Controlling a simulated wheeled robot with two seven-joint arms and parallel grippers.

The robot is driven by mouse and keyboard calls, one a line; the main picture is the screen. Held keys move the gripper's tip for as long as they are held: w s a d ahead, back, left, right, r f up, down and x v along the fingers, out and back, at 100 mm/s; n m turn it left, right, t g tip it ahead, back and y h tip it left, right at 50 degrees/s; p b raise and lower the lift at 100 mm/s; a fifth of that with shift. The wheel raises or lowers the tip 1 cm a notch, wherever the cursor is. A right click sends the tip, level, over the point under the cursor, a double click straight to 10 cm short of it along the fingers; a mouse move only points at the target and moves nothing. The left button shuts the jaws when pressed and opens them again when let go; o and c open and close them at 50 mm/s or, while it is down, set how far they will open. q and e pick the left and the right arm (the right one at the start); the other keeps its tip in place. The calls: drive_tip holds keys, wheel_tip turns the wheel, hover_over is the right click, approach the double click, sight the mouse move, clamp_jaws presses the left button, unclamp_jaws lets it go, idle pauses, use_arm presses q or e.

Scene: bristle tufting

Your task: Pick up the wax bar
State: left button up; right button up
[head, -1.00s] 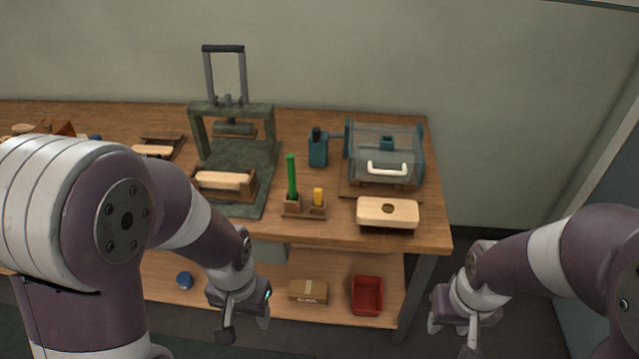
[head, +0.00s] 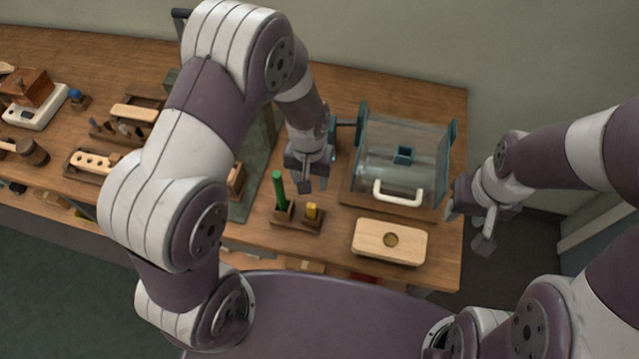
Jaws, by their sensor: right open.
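A short yellow bar, which looks like the wax bar (head: 312,209), stands upright in a small wooden holder (head: 298,221). A taller green stick (head: 278,190) stands in the same holder, to its left. My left gripper (head: 312,186) hangs above and just behind the yellow bar, apart from it. Its fingers look spread, with nothing between them. My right gripper (head: 468,226) is open and empty, off the right edge of the bench.
A clear-sided box with a white handle (head: 398,193) stands right of the holder on the bench (head: 345,250). A wooden block with a hole (head: 375,240) lies in front of it. My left arm hides much of the bench's middle. Several tools lie at the left.

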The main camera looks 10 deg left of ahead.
use_arm(q)
drive_tip(key=p, duration=0.1)
hover_over(311, 206)
drive_tip(key=f, duration=0.4)
drive_tip(key=shift+s+a+f, duration=0.2)
drive_tip(key=shift+s+f, duration=0.1)
drive_tip(key=shift+w+f, duration=0.25)
drive_tip(key=shift+f, duration=0.35)
drive_tip(key=shift+w+f, duration=0.2)
drive_tip(key=shift+f, duration=0.35)
drive_tip(key=f+p, duration=0.1)
drive_tip(key=f, duration=0.1)
drive_tip(key=f+p, duration=0.1)
drive_tip(key=f, duration=0.1)
drive_tip(key=shift+s+d+f, duration=0.15)
drive_tip(key=shift+d, duration=0.05)
drive_tip(key=shift+f, duration=0.35)
use_arm(e)
drive_tip(key=r, duration=0.1)
drive_tip(key=s+r, duration=0.1)
drive_tip(key=r, duration=0.1)
drive_tip(key=shift+s+r, duration=0.2)
drive_tip(key=shift+s, duration=0.05)
use_arm(q)
drive_tip(key=c, duration=0.9)
clamp_jaws()
